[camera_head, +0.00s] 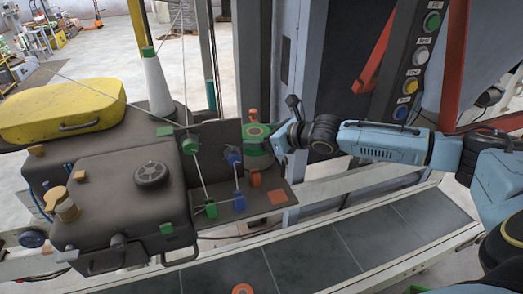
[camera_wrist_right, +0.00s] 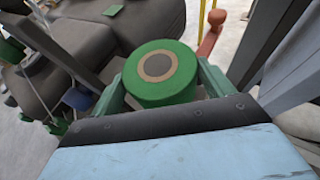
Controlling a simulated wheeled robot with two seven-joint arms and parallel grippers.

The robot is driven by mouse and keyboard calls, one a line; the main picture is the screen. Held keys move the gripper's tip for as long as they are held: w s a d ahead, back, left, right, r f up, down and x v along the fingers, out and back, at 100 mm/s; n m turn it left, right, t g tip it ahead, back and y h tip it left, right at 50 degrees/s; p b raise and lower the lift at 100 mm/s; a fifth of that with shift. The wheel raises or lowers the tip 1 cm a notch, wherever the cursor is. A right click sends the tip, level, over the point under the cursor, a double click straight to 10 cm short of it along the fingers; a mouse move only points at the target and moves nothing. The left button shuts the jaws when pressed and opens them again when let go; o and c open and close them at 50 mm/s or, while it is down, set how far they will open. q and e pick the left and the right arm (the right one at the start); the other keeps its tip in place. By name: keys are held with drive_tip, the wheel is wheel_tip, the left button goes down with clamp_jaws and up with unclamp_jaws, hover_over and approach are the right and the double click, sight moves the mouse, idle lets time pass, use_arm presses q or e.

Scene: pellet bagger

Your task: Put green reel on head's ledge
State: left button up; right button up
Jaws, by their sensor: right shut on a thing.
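The green reel (camera_head: 256,131) has a tan ring around a dark centre on its top face. My right gripper (camera_head: 270,142) comes in from the right and is shut on it. In the right wrist view the reel (camera_wrist_right: 160,73) sits between the two green fingers, its top face towards the camera. In the head view the reel is held near the back edge of a dark ledge (camera_head: 252,197) on the right side of the dark grey machine head (camera_head: 120,190). I cannot tell whether the reel touches anything below. My left gripper is not in view.
Threads run through green and blue guides (camera_head: 234,158) beside the ledge. An orange peg (camera_head: 255,179) stands in front of the reel, and an orange square (camera_head: 277,197) marks the ledge. A white thread cone (camera_head: 157,86) stands behind. A grey conveyor (camera_head: 330,240) runs in front.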

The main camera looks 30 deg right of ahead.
wheel_tip(320, 180, down, 4)
drive_tip(key=shift+f, duration=0.2)
drive_tip(key=shift+f, duration=0.15)
drive_tip(key=o, duration=1.1)
drive_tip(key=shift+c, duration=0.2)
